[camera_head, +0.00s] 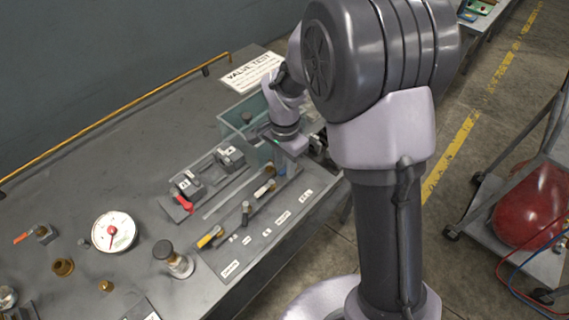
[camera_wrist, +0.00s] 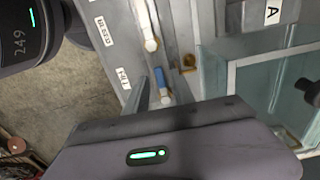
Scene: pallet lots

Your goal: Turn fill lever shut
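The fill lever (camera_wrist: 161,84) is blue with a pale end and shows in the wrist view beside the FILL label (camera_wrist: 123,78). In the head view, a small blue part of it (camera_head: 281,168) shows just below my gripper (camera_head: 292,148). My gripper is low over the far right end of the lever row. In the wrist view, its body fills the bottom and a grey edge stands close beside the blue lever. I cannot tell whether they touch. The fingertips are mostly hidden, so their opening does not show.
A glass tank (camera_head: 228,124) stands right behind my gripper and shows in the wrist view (camera_wrist: 233,78). Other levers, one yellow (camera_head: 211,237), line the panel. A red-handled valve (camera_head: 181,200), a gauge (camera_head: 114,232) and a VALVE TEST sign (camera_head: 251,73) are on the bench.

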